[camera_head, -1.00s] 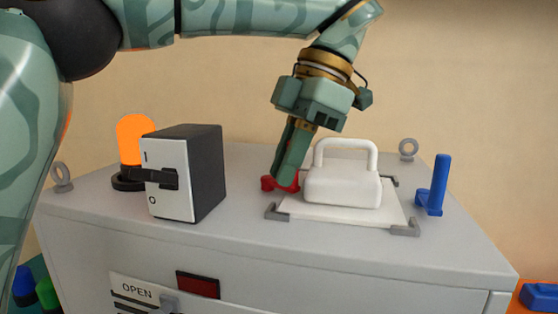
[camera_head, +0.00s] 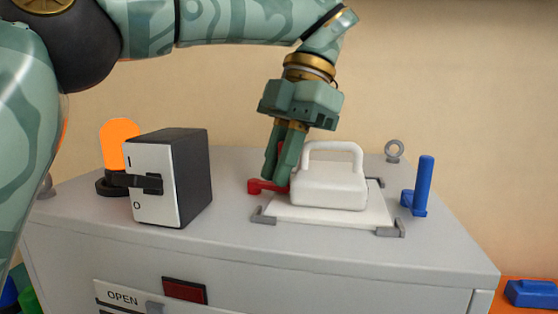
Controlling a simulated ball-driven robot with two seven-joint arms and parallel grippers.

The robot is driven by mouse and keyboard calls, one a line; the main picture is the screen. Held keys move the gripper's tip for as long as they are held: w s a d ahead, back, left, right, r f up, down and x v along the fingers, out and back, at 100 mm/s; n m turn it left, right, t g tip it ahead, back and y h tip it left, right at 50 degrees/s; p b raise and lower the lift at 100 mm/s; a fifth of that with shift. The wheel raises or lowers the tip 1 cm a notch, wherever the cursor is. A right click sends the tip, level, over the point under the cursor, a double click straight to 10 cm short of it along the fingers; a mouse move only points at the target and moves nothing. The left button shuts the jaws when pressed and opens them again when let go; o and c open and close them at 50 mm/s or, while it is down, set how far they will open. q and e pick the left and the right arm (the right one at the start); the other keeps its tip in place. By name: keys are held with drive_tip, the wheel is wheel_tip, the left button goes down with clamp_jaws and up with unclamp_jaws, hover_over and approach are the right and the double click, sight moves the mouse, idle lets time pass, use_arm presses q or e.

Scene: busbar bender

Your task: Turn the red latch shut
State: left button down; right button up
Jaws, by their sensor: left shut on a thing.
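The red latch (camera_head: 260,187) is on top of the grey cabinet, just left of the white block with a handle (camera_head: 330,187). Its low red arm points left, away from the block. Red also shows behind and between my fingers, where most of the latch's upright part is hidden. My left gripper (camera_head: 278,172) reaches down from above and is shut on the red latch. The blue latch (camera_head: 422,188) stands upright on the right side of the block, apart from it. My right gripper is not in view.
The white block sits on a white plate (camera_head: 297,216) with grey corner brackets. A dark switch box (camera_head: 185,180) and an orange lamp (camera_head: 118,145) stand to the left. Grey lifting eyes (camera_head: 395,150) are near the cabinet's edges. The cabinet top (camera_head: 330,245) is clear in front.

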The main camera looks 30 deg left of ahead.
use_arm(q)
drive_tip(key=c, duration=1.4)
unclamp_jaws()
